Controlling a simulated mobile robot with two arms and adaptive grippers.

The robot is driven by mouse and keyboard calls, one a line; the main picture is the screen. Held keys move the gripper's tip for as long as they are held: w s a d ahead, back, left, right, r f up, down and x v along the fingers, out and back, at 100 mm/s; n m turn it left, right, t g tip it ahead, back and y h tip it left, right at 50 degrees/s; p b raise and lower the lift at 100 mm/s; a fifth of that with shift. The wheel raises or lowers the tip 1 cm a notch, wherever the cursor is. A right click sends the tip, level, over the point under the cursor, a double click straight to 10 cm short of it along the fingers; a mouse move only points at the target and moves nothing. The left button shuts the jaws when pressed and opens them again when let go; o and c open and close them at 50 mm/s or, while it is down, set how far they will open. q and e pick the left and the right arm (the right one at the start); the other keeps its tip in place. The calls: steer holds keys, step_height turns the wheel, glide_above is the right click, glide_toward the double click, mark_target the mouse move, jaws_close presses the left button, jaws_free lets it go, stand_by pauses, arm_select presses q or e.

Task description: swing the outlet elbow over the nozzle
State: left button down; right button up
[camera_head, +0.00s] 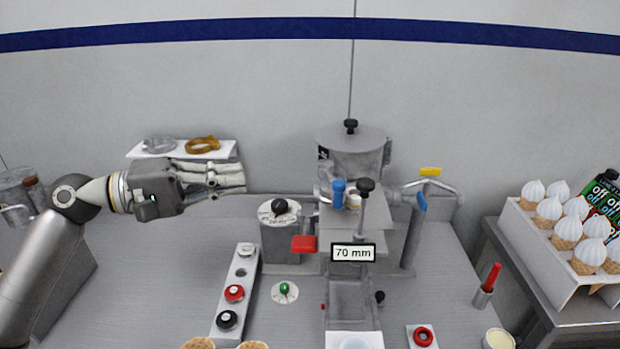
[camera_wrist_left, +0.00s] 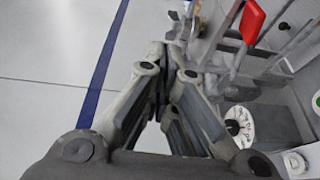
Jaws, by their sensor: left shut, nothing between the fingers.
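The grey filling machine (camera_head: 352,165) stands at the back centre, with a lidded hopper on top. A curved grey pipe (camera_head: 445,186), which looks like the outlet elbow, sticks out on its right with a yellow tab (camera_head: 430,171) above and a blue lever (camera_head: 421,201) beside it. I cannot pick out the nozzle for certain. My left gripper (camera_head: 241,179) is shut and empty, in the air left of the hopper and apart from the machine. In the left wrist view its fingers (camera_wrist_left: 172,52) meet at the tips. My right gripper is not in view.
A dial (camera_head: 279,212) and red paddle (camera_head: 303,243) sit on the machine's left front; the paddle also shows in the left wrist view (camera_wrist_left: 252,20). A button strip (camera_head: 241,273) lies left. A wall shelf (camera_head: 182,149) is behind my gripper. A cone rack (camera_head: 535,240) stands right.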

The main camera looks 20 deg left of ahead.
arm_select(q)
steer(key=p, duration=0.5)
glide_toward(331, 179)
step_height(331, 179, up, 2)
steer(key=w+d, duration=0.2)
steer(key=shift+s+d+f+p, duration=0.1)
steer(key=shift+d+p, duration=0.35)
steer(key=shift+d, duration=0.4)
steer(key=shift+s+d+p, duration=0.15)
steer(key=shift+d+p, duration=0.3)
steer(key=shift+d, duration=0.45)
steer(key=shift+a, duration=0.1)
